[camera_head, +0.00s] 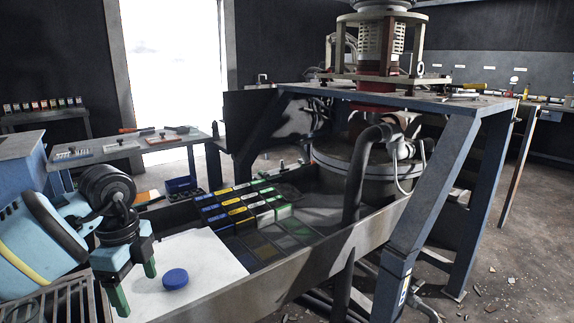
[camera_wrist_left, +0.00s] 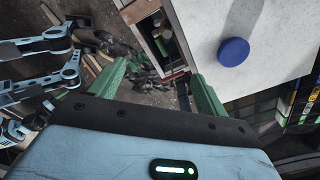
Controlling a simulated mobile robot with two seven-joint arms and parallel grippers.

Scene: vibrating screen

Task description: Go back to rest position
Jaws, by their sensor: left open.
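My left gripper (camera_head: 136,288) is at the lower left in the head view, above the near-left part of a white sheet (camera_head: 205,255). Its two green fingers are apart with nothing between them; they also show in the left wrist view (camera_wrist_left: 155,92). A round blue disc (camera_head: 175,278) lies on the white sheet just right of the fingers, apart from them. The disc also shows at the upper right in the left wrist view (camera_wrist_left: 233,52). My right gripper cannot be seen in the head view.
Rows of small coloured blocks (camera_head: 243,203) stand beyond the sheet. A metal side rail (camera_head: 300,277) borders the work area in front. The vibrating screen machine (camera_head: 360,155) stands behind, under a blue-legged frame (camera_head: 440,190). A side table (camera_head: 125,146) with tools is at the back left.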

